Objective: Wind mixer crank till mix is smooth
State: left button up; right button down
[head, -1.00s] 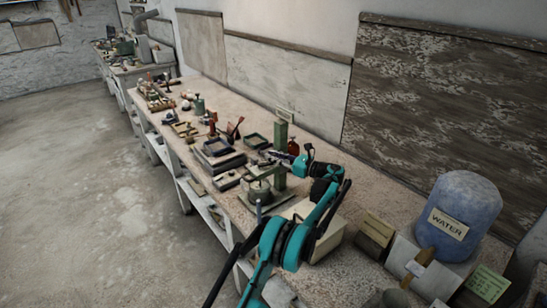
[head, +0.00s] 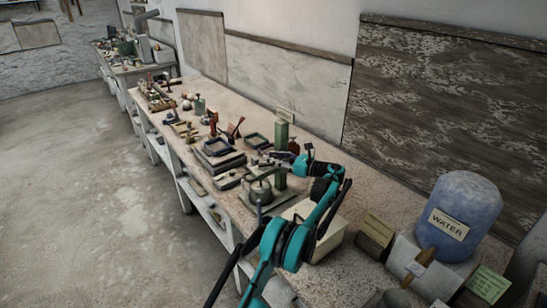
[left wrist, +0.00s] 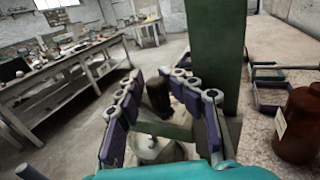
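The mixer has a green column (head: 282,140) and a metal bowl (head: 259,190) on the bench. The column also stands close in the left wrist view (left wrist: 217,60), with the pale bowl (left wrist: 158,150) low down. A dark brown crank knob (left wrist: 158,97) shows between the finger lines of my left gripper (left wrist: 158,76). The fingers are spread, with a gap on each side of the knob. In the head view my left gripper (head: 277,158) is over the mixer, small and partly blended with it. The mix inside the bowl cannot be made out. My right gripper is not in view.
A red-brown bottle (left wrist: 300,125) stands beside the column. Dark trays (head: 219,155) and small tools lie further along the bench. A pale box (head: 325,238) and a blue water container (head: 460,215) are nearer. The floor at left is clear.

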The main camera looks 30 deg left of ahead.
pick_arm(q)
jog(key=shift+d, duration=0.1)
jog(key=d, duration=0.7)
jog(key=shift+d, duration=0.4)
